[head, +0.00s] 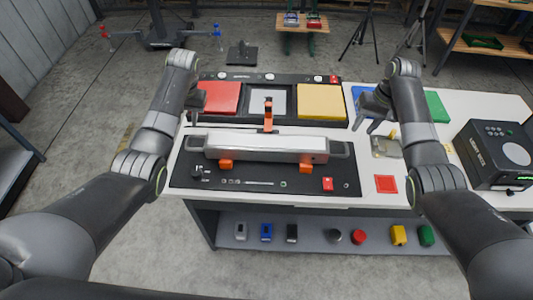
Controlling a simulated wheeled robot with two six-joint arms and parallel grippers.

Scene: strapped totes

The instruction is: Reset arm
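My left gripper (194,117) hangs over the left side of the table, by the red panel and above the left end of the silver tote. Its fingers are small and dark here, so I cannot tell whether it is open. My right gripper (366,126) points down right of the yellow panel, with its two fingers apart and nothing visible between them. A long silver tote (265,143) with dark end handles lies on a black fixture board (265,186). Orange clamps (306,168) sit along its front, and an orange upright (268,115) stands behind it. Both grippers appear apart from the tote.
A black panel behind the tote holds red (221,98), grey and yellow (321,101) squares. A dark box (490,155) stands at the table's right, near a small red square (386,184). A lower shelf (330,240) carries several small coloured items.

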